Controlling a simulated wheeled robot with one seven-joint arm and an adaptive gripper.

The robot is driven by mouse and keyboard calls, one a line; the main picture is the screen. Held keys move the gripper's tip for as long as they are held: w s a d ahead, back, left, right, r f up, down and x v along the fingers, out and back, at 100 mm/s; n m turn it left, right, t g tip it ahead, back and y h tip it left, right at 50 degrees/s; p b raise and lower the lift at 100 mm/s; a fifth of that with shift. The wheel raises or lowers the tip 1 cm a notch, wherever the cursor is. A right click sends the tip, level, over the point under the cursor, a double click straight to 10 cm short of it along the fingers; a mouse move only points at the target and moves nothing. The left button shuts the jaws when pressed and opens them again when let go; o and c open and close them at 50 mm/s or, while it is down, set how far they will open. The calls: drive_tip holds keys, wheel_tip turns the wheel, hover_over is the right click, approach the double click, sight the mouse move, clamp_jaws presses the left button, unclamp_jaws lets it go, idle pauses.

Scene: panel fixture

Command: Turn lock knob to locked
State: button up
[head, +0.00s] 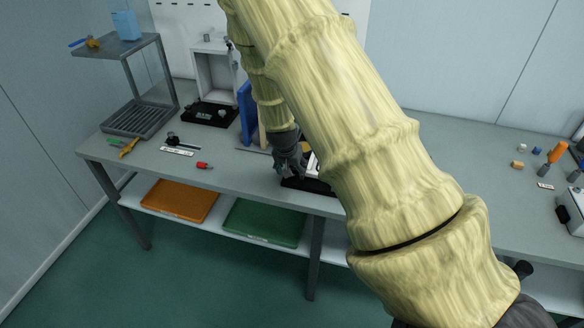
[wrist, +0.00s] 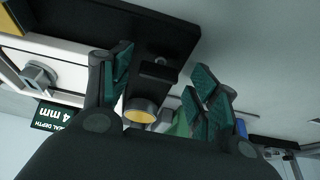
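My gripper (head: 288,163) hangs low over the bench beside a black-based fixture (head: 300,184), mostly hidden behind my arm in the head view. In the wrist view my gripper (wrist: 160,68) has its teal-padded fingers wide apart, with nothing held between them. A grey knob-like part (wrist: 38,75) sits on a white panel (wrist: 70,60) left of the fingers. Between the fingers shows a small black block (wrist: 158,73) on a black plate (wrist: 140,25). I cannot tell for sure which part is the lock knob, or how it is turned.
A yellow-rimmed round part (wrist: 140,110) and a dark label reading 4 mm (wrist: 50,116) are close to the fingers. On the bench (head: 230,172), a blue upright panel (head: 246,112) stands just left of my arm. A red-handled item (head: 204,165) lies farther left.

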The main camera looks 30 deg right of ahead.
drive_tip(key=shift+d+r, duration=0.1)
drive_tip(key=shift+s+r, duration=0.1)
drive_tip(key=shift+r, duration=0.45)
drive_tip(key=v, duration=1)
drive_tip(key=shift+s+a+r, duration=0.15)
drive_tip(key=shift+a+r, duration=0.1)
drive_tip(key=shift+a, duration=0.05)
